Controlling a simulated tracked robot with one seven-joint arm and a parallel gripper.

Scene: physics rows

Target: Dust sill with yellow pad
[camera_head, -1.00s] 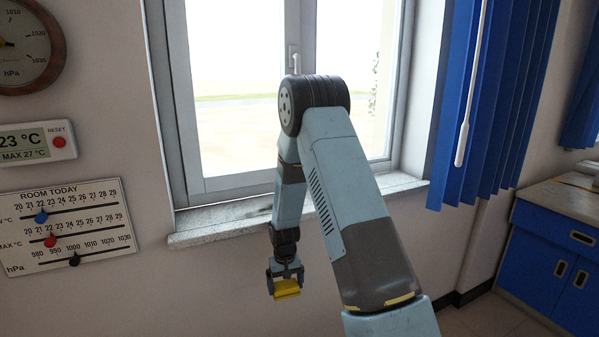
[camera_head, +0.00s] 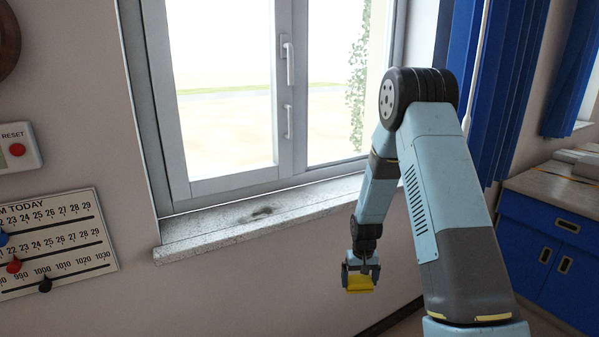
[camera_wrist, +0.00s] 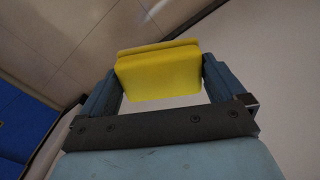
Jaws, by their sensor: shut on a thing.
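The window sill (camera_head: 205,228) is a speckled grey stone ledge below the window, with a dark dusty smudge (camera_head: 262,213) near its middle. My gripper (camera_head: 360,281) hangs in front of the wall, below and to the right of the smudge, apart from the sill. It is shut on the yellow pad (camera_head: 359,284). In the wrist view the yellow pad (camera_wrist: 160,75) sits between the two fingers of my gripper (camera_wrist: 160,85). The sill does not show in the wrist view.
The window (camera_head: 225,90) has handles (camera_head: 289,62) on its middle frame. A slider board (camera_head: 60,240) and a display with a red button (camera_head: 17,149) hang on the left wall. Blue blinds (camera_head: 510,80) and a blue cabinet (camera_head: 555,255) stand at the right. Open air lies before the sill.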

